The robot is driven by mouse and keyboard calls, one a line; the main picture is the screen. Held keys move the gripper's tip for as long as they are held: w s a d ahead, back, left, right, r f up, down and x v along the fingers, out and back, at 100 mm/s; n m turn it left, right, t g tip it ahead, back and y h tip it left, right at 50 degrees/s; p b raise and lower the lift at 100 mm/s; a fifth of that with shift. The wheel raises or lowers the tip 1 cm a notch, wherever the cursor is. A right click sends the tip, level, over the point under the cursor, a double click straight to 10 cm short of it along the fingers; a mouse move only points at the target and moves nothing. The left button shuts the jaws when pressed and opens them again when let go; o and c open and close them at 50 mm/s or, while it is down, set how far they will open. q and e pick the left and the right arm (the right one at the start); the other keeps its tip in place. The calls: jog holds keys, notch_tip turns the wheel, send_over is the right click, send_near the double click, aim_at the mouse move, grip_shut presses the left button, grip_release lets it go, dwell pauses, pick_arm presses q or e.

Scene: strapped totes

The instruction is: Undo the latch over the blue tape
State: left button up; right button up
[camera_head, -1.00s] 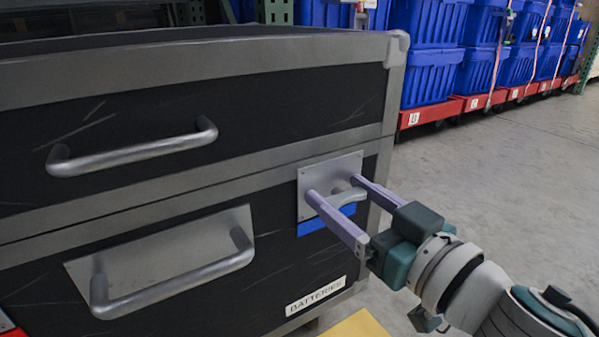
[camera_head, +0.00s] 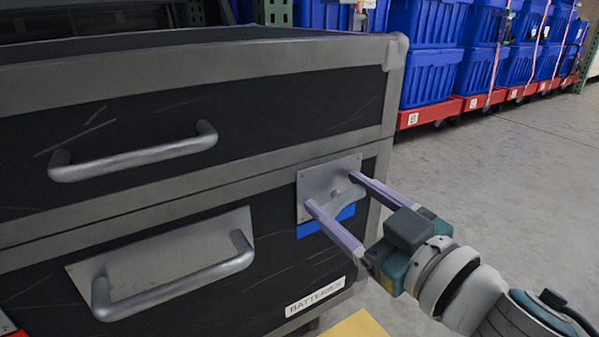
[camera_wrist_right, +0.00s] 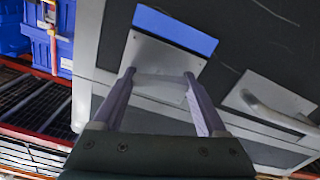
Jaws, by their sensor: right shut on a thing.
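The latch is a grey metal plate (camera_head: 315,184) with a curved handle (camera_head: 349,199) on the front of a black case with grey edges. The blue tape (camera_head: 326,221) lies just below the plate. In the right wrist view the tape (camera_wrist_right: 175,28) shows above the plate, and the handle (camera_wrist_right: 160,79) spans between the fingers. My right gripper (camera_head: 332,189) is shut on the latch handle, one pale purple finger at each end. It also shows in the right wrist view (camera_wrist_right: 159,74). My left gripper is not in view.
The black case has an upper bar handle (camera_head: 135,157) and a lower one (camera_head: 175,285) to the left. A "BATTERIES" label (camera_head: 315,297) is below the tape. Blue totes (camera_head: 430,75) on red dollies stand behind. The floor (camera_head: 500,190) at right is clear.

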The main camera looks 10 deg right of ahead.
jog(key=n, duration=0.3)
jog(key=shift+n, duration=0.3)
jog(key=n, duration=0.3)
jog(key=shift+f+n, duration=0.15)
jog(key=shift+n, duration=0.25)
jog(key=n, duration=0.3)
jog(key=shift+b, duration=0.35)
jog(key=shift+n+b, duration=0.35)
jog(key=shift+n, duration=1.65)
jog(key=o, duration=1.3)
